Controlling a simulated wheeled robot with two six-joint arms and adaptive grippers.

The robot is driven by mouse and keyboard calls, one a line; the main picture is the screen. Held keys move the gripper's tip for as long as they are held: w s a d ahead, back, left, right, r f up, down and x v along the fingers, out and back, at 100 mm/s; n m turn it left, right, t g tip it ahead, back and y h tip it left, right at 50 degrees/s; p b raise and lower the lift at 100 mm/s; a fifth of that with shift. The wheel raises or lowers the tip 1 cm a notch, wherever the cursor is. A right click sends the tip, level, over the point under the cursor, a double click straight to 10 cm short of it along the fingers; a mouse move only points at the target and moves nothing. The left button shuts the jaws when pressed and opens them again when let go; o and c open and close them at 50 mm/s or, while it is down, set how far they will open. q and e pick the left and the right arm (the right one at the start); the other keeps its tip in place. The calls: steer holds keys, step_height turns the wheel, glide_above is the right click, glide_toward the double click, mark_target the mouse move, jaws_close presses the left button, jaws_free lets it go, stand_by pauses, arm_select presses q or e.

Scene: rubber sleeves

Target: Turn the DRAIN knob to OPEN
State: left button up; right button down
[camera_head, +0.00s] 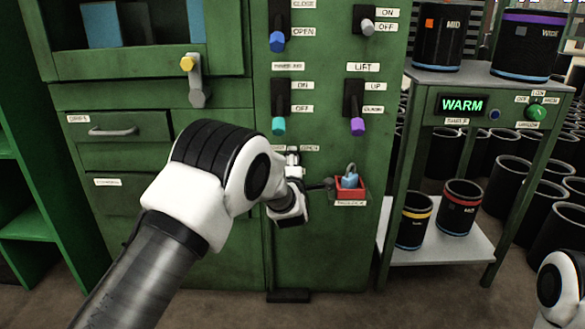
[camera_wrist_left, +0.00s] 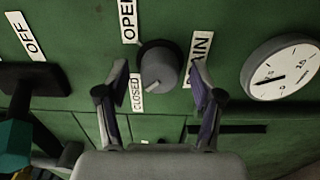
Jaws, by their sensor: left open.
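The DRAIN knob (camera_wrist_left: 158,66) is a round dark grey knob on the green panel in the left wrist view. An OPEN label (camera_wrist_left: 127,20) is at its upper left, a CLOSED label (camera_wrist_left: 137,92) at its lower left, and a DRAIN label (camera_wrist_left: 199,58) at its right. A small pale mark on the knob's lower side lies near the CLOSED side. My left gripper (camera_wrist_left: 161,82) is open, its fingers on either side of the knob; I cannot tell whether they touch it. In the head view, my left arm hides the knob.
A round gauge (camera_wrist_left: 284,68) is right of the knob. In the head view, a red tray (camera_head: 350,194) with a blue padlock (camera_head: 350,178) is beside my gripper. Switches with a teal handle (camera_head: 278,126) and a purple handle (camera_head: 357,126) are above. A cart (camera_head: 470,76) carries dark sleeves.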

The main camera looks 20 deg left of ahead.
arm_select(q)
steer(key=c, duration=1.2)
steer(key=shift+o, duration=0.2)
steer(key=shift+m+p, duration=6.3)
steer(key=shift+m, duration=2.7)
steer(key=o, duration=1.2)
steer(key=shift+c, duration=0.2)
